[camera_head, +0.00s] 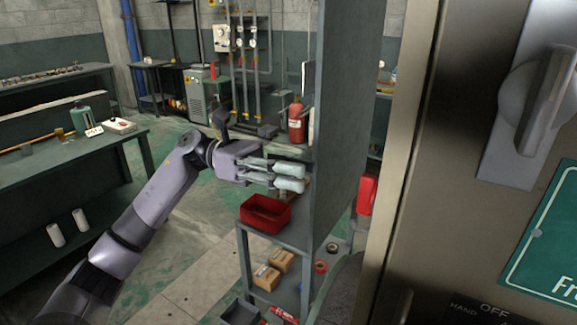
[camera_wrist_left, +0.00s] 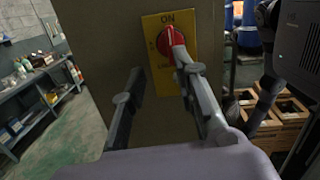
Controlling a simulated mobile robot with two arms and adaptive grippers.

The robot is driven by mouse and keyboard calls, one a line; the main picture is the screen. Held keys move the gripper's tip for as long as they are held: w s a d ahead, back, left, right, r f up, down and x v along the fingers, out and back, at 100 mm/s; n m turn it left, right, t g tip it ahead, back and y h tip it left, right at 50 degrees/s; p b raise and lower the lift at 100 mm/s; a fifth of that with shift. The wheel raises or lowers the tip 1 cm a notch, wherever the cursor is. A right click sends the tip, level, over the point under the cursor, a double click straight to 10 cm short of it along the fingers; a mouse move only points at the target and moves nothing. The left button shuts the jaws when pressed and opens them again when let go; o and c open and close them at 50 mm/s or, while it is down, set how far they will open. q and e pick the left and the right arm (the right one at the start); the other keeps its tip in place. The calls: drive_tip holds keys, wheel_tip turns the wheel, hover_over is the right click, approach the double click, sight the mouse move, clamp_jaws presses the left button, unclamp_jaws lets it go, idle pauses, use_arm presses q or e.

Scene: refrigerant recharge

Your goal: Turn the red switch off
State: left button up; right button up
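The red switch (camera_wrist_left: 167,40) is a round red knob on a yellow plate (camera_wrist_left: 152,80) in the left wrist view, with ON printed above it. Its pale mark points roughly up towards ON. My left gripper (camera_wrist_left: 158,70) is open, its two fingers apart in front of the plate. The right-hand finger overlaps the knob's edge in the picture; I cannot tell whether it touches. In the head view my left gripper (camera_head: 290,178) is beside the tall grey panel, with nothing seen between its fingers. The switch does not show there. My right gripper is not in view.
The tall grey panel (camera_head: 350,110) stands right of my left gripper, on a shelf unit. A red bin (camera_head: 265,213) is below the gripper. A grey cabinet with a large handle (camera_head: 538,105) is close at right. A workbench (camera_head: 95,145) stands at left, with open floor between.

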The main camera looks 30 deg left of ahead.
sight(359, 193)
use_arm(q)
drive_tip(key=shift+m+g+y, duration=0.3)
drive_tip(key=shift+m+y, duration=0.1)
drive_tip(key=shift+m, duration=0.2)
drive_tip(key=d+p, duration=0.2)
drive_tip(key=d, duration=0.1)
drive_tip(key=s+d+p, duration=0.1)
drive_tip(key=d+p, duration=0.1)
drive_tip(key=d, duration=0.1)
drive_tip(key=d+p, duration=0.2)
drive_tip(key=d, duration=0.1)
drive_tip(key=shift+s+d+r+p, duration=0.15)
drive_tip(key=shift+s+r+p, duration=0.15)
drive_tip(key=shift+r+p, duration=0.1)
drive_tip(key=shift+f+b, duration=0.3)
drive_tip(key=shift+b, duration=0.1)
drive_tip(key=shift+c, duration=0.6)
clamp_jaws()
